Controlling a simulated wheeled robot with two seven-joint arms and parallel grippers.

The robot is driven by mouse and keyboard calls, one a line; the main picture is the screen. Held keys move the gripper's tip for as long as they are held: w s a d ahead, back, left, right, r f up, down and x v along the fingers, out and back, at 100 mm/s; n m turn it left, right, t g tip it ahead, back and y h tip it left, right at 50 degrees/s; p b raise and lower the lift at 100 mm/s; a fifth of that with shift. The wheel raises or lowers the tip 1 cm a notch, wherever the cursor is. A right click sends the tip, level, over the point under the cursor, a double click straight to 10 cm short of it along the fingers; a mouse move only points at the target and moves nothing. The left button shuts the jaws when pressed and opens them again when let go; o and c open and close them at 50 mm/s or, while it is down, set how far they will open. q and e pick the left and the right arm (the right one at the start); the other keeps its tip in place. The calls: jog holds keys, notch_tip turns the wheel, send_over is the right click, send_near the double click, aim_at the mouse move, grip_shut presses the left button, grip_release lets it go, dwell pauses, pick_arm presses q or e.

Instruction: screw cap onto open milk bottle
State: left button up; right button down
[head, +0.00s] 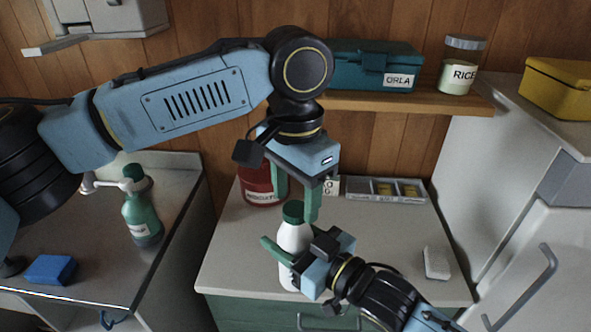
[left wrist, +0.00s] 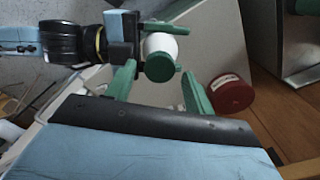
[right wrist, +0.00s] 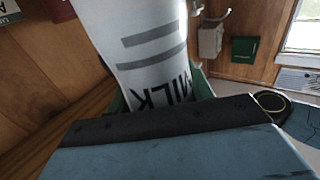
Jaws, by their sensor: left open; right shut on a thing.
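The white milk bottle (head: 291,241) stands upright on the counter, with the green cap (head: 293,211) on its top. My right gripper (head: 283,257) is shut on the bottle's body from the right side. The bottle's MILK label (right wrist: 160,75) fills much of the right wrist view. My left gripper (head: 296,203) points down above the bottle, its green fingers open on either side of the cap. In the left wrist view the cap (left wrist: 160,68) shows between the open fingertips, apart from both. Whether the cap is fully seated cannot be told.
A red canister (head: 262,187) stands behind the bottle, near the left fingers. A grey divided tray (head: 372,190) lies at the counter's back. A white block (head: 437,263) lies at right.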

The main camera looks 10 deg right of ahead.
pick_arm(q)
jog(key=shift+f, duration=0.8)
jog(key=shift+c, duration=0.3)
jog(key=c, duration=0.9)
jog(key=m, duration=0.5)
jog(key=shift+c, duration=0.2)
jog(key=o, duration=1.1)
jog(key=shift+r, duration=0.1)
jog(key=shift+r, duration=2.2)
jog(key=shift+c, duration=0.5)
